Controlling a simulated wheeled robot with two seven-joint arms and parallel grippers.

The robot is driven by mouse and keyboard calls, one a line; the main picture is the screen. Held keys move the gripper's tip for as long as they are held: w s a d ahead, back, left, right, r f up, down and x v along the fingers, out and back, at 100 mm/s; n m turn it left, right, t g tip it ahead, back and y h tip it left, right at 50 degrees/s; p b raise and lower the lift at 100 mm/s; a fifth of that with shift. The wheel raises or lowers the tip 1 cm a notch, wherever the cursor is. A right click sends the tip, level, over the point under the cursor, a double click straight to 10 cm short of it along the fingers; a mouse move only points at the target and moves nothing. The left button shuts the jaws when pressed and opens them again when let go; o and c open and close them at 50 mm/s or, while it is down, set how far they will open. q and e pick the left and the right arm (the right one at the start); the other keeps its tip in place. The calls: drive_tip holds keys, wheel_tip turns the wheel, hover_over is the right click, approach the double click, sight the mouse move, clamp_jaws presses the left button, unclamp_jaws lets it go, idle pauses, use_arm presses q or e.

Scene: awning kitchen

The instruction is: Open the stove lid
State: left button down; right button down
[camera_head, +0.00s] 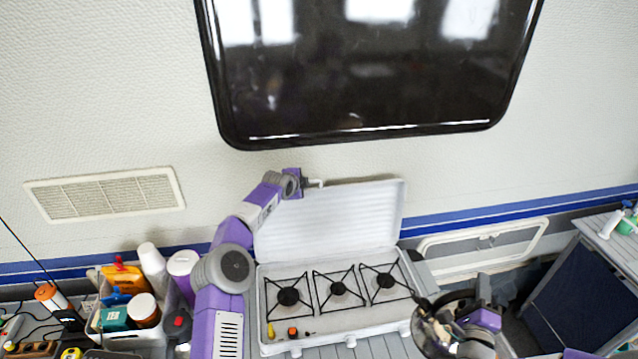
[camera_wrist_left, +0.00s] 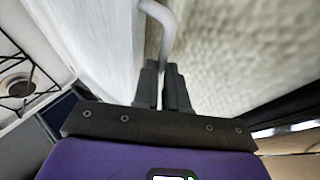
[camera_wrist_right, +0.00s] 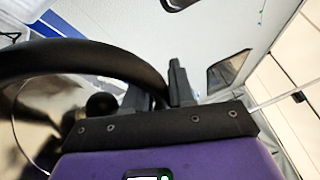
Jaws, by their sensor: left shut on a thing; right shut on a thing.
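The white stove (camera_head: 330,338) stands against the wall with its burners bare. Its white ribbed lid (camera_head: 340,222) stands up behind them, raised close to the wall. My left gripper (camera_head: 312,184) is at the lid's upper left corner; in the left wrist view its fingers (camera_wrist_left: 163,85) are shut around a white curved handle (camera_wrist_left: 162,28) beside the lid (camera_wrist_left: 98,42). My right gripper (camera_head: 452,322) is low, right of the stove; in the right wrist view its fingers (camera_wrist_right: 155,95) are shut on a thick black curved handle (camera_wrist_right: 75,58). What the handle belongs to is partly hidden.
A dark window (camera_head: 365,75) overhangs the wall above the lid. A bin (camera_head: 130,335) packed with bottles and boxes stands left of the stove. A white-framed panel (camera_head: 483,243) and a blue-fronted cabinet (camera_head: 580,290) are at the right.

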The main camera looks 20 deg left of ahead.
use_arm(q)
drive_tip(key=shift+w+a+r, duration=0.1)
drive_tip(key=shift+w+r, duration=0.15)
drive_tip(key=shift+r, duration=0.75)
use_arm(e)
drive_tip(key=shift+r, duration=0.2)
use_arm(q)
drive_tip(key=c, duration=1.5)
unclamp_jaws()
drive_tip(key=o, duration=0.3)
drive_tip(key=shift+w+f, duration=0.25)
drive_tip(key=shift+w, duration=0.1)
use_arm(e)
drive_tip(key=shift+w+f, duration=0.15)
drive_tip(key=shift+w, duration=0.2)
use_arm(q)
drive_tip(key=shift+o, duration=0.2)
drive_tip(key=shift+s+f, duration=0.15)
use_arm(e)
drive_tip(key=shift+f, duration=0.1)
